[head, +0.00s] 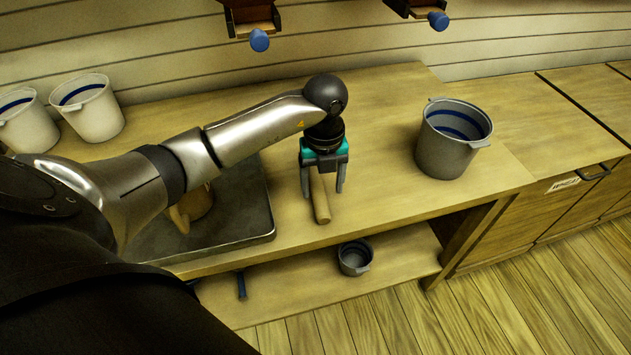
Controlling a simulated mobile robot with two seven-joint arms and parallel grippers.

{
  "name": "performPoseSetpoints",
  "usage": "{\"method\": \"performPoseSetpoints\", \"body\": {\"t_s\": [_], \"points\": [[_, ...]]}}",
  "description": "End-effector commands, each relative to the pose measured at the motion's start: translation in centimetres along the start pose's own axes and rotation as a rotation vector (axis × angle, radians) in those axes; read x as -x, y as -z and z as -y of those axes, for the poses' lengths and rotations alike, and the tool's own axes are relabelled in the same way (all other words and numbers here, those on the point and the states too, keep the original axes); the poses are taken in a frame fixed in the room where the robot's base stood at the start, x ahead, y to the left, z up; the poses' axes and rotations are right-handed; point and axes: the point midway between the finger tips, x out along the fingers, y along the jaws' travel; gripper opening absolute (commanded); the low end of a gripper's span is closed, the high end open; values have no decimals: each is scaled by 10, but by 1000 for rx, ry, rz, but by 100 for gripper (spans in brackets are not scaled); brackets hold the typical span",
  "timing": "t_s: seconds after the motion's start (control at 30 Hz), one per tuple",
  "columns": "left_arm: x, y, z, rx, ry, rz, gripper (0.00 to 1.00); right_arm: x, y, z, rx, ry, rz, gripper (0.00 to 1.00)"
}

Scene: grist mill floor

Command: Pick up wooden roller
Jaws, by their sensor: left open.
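The wooden roller (321,208) is a light brown rod lying on the wooden counter, its near end close to the counter's front edge. My left gripper (323,188) is over it, pointing down, with one finger on each side of the rod. The fingers look apart from the rod, and the jaws are open. The gripper's body hides the far end of the roller. I cannot tell the exact height of the fingertips above the counter. My right gripper is not in view.
A grey bucket (445,158) stands on the counter to the right. A dark metal tray (236,222) with a wooden object lies left, partly behind my arm. Two white buckets (98,117) stand far left. A small grey pot (355,258) sits on the lower shelf. Blue-knobbed chutes (259,40) hang above.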

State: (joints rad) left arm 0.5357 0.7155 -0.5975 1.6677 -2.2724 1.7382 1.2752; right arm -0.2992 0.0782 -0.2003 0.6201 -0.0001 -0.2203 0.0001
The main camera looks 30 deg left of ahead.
Motion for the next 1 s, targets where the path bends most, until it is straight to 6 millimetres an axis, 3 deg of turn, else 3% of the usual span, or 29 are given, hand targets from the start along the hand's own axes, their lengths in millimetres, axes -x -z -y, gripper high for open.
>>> {"method": "performPoseSetpoints", "body": {"t_s": [0.23,0.5,1.0], "points": [[-39,3,-5,1,-2,-2,73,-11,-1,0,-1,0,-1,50],[-44,3,-4,0,0,0,73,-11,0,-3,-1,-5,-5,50],[-44,2,-4,0,0,0,18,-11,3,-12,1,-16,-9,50]]}}
